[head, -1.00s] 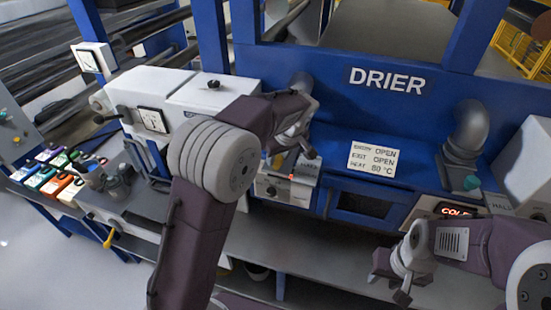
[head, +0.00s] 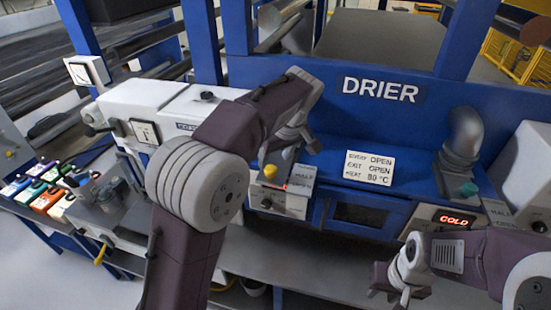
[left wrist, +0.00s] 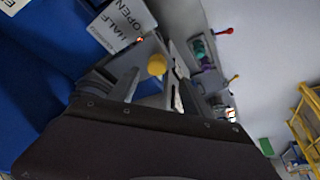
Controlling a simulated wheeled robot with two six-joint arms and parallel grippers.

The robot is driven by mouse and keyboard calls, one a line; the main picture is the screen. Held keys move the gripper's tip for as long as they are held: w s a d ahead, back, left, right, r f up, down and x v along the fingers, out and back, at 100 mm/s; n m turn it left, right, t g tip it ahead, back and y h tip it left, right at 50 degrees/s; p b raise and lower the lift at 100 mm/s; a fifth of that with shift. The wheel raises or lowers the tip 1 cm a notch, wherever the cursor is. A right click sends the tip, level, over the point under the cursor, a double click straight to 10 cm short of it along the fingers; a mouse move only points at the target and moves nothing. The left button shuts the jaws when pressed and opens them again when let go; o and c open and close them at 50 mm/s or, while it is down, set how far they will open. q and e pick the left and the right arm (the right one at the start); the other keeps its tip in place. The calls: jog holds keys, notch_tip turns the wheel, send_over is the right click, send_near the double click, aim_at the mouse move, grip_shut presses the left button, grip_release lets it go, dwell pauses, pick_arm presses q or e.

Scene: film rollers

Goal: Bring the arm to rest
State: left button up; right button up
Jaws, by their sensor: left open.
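My left arm reaches up from the bottom of the head view and bends over near the drier. My left gripper (head: 303,145) hangs there in the air, above and to the right of a yellow knob (head: 270,172) on a small grey control box (head: 280,200). In the left wrist view its fingers (left wrist: 150,88) stand apart, with the yellow knob (left wrist: 156,65) showing beyond them. Nothing is seen held. My right gripper (head: 390,286) is low at the right, in front of the drier; its jaw gap is unclear.
The blue drier (head: 335,150) carries a placard (head: 369,168), a grey pipe (head: 465,135) and a red-lit COLD display (head: 457,219). A white machine (head: 150,110) and several coloured blocks (head: 45,195) stand at the left. The grey ledge (head: 310,262) in front looks mostly clear.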

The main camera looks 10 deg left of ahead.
pick_arm(q)
jog(key=shift+v, duration=0.8)
jog(key=shift+w, duration=0.1)
